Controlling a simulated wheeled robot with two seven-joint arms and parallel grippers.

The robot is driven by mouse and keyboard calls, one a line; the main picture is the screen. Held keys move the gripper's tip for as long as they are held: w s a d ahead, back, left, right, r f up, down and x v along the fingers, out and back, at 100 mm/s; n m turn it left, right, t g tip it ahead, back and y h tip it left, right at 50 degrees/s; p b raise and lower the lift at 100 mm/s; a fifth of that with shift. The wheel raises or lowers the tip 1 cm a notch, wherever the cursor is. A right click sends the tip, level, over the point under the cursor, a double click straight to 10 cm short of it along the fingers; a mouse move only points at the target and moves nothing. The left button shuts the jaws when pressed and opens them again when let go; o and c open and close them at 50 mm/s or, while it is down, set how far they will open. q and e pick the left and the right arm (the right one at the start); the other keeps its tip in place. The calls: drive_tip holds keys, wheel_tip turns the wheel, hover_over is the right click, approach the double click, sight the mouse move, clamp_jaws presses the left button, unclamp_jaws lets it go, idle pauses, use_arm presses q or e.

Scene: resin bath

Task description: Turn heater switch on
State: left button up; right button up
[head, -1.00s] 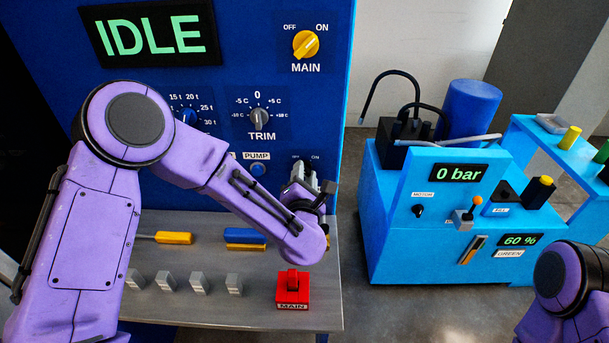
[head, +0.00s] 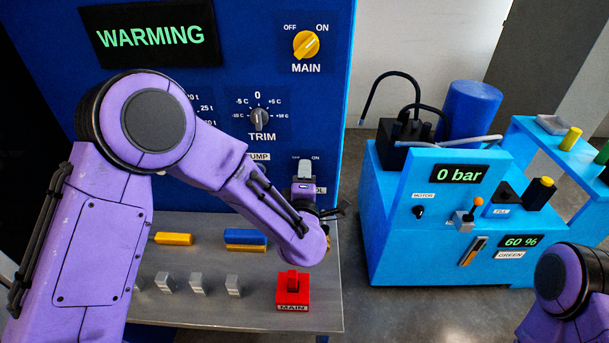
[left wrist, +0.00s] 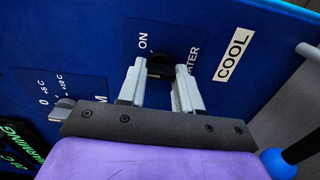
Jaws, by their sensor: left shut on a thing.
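The heater switch (left wrist: 160,63) is a dark rotary knob on the blue panel. In the left wrist view it sits between the fingertips of my left gripper (left wrist: 160,70), which is shut on it. An ON label and part of the heater label show beside it; OFF is hidden there. In the head view my left gripper (head: 305,172) is at the panel below the TRIM dial and covers the knob. The panel display (head: 151,37) reads WARMING. My right gripper is out of view; only part of that arm shows at the lower right.
The yellow MAIN knob (head: 305,44) and the TRIM dial (head: 259,118) are above my gripper. A red MAIN switch (head: 292,289) stands on the grey shelf (head: 215,312) below. A light-blue pump unit (head: 395,250) stands to the right, across a gap.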

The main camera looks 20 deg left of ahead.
use_arm(q)
drive_tip(key=shift+m+p, duration=0.65)
drive_tip(key=shift+m, duration=3.55)
drive_tip(key=o, duration=1)
drive_tip(key=shift+d, duration=0.1)
drive_tip(key=shift+o, duration=0.2)
drive_tip(key=shift+s, duration=0.1)
drive_tip(key=b+v, duration=0.2)
drive_tip(key=v, duration=0.8)
drive_tip(key=shift+s, duration=0.2)
drive_tip(key=shift+r, duration=0.2)
